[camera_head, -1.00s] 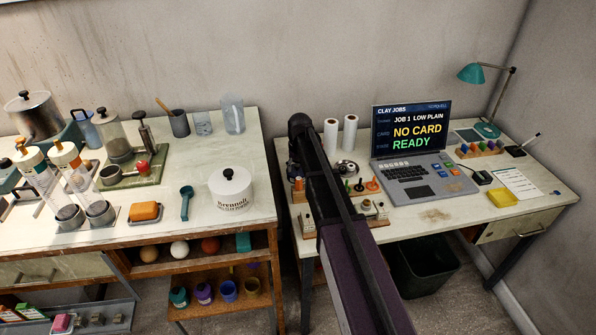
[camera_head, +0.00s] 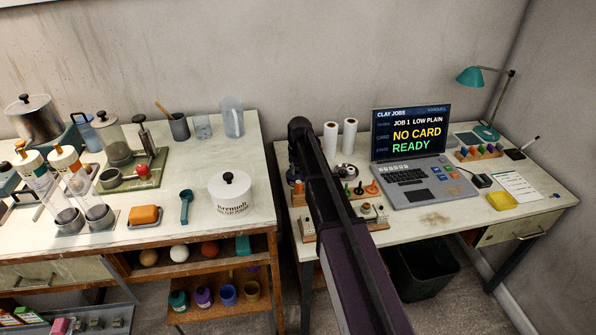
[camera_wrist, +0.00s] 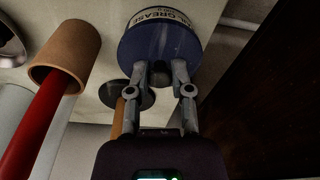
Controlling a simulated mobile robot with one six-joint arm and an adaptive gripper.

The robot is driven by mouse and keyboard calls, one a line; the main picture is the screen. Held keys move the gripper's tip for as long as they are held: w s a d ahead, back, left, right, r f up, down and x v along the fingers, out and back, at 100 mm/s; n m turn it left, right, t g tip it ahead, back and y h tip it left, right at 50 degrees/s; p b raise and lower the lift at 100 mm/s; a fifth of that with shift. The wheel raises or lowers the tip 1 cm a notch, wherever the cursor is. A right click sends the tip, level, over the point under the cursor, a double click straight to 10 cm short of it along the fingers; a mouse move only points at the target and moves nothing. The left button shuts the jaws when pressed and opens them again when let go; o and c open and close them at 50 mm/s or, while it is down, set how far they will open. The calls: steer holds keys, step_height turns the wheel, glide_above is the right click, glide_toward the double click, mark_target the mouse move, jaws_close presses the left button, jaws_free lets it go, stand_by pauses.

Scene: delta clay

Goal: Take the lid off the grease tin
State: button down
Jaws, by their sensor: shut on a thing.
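The grease tin shows in the wrist view, its cream label (camera_wrist: 160,15) with dark lettering at the top edge. Its dark blue round lid (camera_wrist: 150,47) faces the camera. My gripper (camera_wrist: 161,74) is shut on the lid's small dark knob, which is mostly hidden between the fingertips. I see no gap between lid and tin, but most of the tin is out of view. In the head view my arm reaches over the left part of the right desk and hides the gripper.
In the wrist view a brown cylinder with a red rod (camera_wrist: 38,125) stands close left of my gripper, and a dark disc (camera_wrist: 127,95) is just beside it. Coloured pegs (camera_head: 372,188), white rolls (camera_head: 350,136) and a laptop (camera_head: 411,150) stand right of my arm.

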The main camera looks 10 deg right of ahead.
mark_target(297, 170)
steer(key=shift+r, duration=0.15)
step_height(297, 170, up, 10)
steer(key=p, duration=0.9)
steer(key=shift+p, duration=0.4)
steer(key=shift+s+f, duration=0.15)
steer(key=shift+f, duration=0.05)
stand_by(0.4)
